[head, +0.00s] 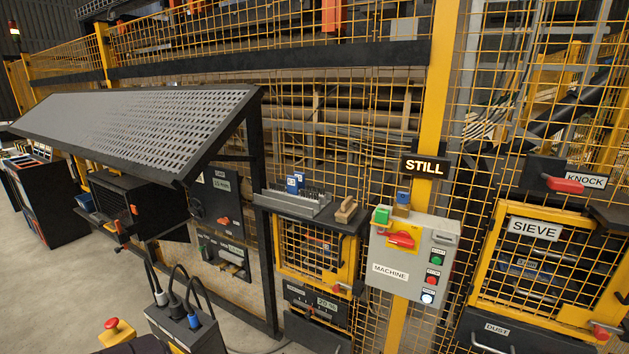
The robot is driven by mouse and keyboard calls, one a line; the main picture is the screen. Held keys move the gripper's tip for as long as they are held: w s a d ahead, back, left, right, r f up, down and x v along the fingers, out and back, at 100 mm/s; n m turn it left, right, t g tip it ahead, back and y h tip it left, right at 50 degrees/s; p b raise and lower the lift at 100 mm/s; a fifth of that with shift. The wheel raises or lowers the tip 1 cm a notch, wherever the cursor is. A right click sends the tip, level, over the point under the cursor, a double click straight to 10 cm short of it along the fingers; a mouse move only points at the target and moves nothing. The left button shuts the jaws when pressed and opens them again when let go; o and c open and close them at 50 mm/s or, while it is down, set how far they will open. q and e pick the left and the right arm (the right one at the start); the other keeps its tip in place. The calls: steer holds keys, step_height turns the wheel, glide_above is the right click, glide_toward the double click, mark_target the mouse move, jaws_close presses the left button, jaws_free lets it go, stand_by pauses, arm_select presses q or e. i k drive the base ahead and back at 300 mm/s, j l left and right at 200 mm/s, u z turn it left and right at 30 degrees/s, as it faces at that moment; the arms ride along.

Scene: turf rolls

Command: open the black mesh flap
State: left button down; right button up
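No part labelled as the black mesh flap shows. A black box (160,190) under the canopy at left has a dark ribbed or mesh front (124,204) with a small orange part (135,210) at its right edge. I cannot tell whether that front is shut or ajar. Above it, a large grey perforated panel (140,118) in a dark frame slopes out from the fence. Neither of my grippers is in view.
Yellow mesh fencing runs along the back. A grey MACHINE box (412,262) with buttons hangs on a yellow post, right of a small shelf (312,220). A yellow-framed SIEVE door (540,260) is at right. A plug box (185,328) and open floor (60,290) are at lower left.

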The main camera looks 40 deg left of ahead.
mark_target(132, 208)
steer(key=u, duration=2.85)
steer(key=i+j, duration=0.1)
steer(key=j, duration=0.7)
steer(key=i+j, duration=0.15)
steer(key=j, duration=0.25)
steer(key=i+j, duration=0.1)
steer(key=j, duration=0.25)
steer(key=i+j+z, duration=0.15)
steer(key=j, duration=0.2)
steer(key=i+j, duration=0.1)
steer(key=j, duration=0.3)
steer(key=i+j+z, duration=0.15)
steer(key=j, duration=0.2)
steer(key=i+j, duration=0.15)
steer(key=j, duration=0.15)
steer(key=i+j+z, duration=0.15)
steer(key=j, duration=0.2)
steer(key=i+j, duration=0.2)
steer(key=j+z, duration=0.05)
steer(key=j, duration=0.05)
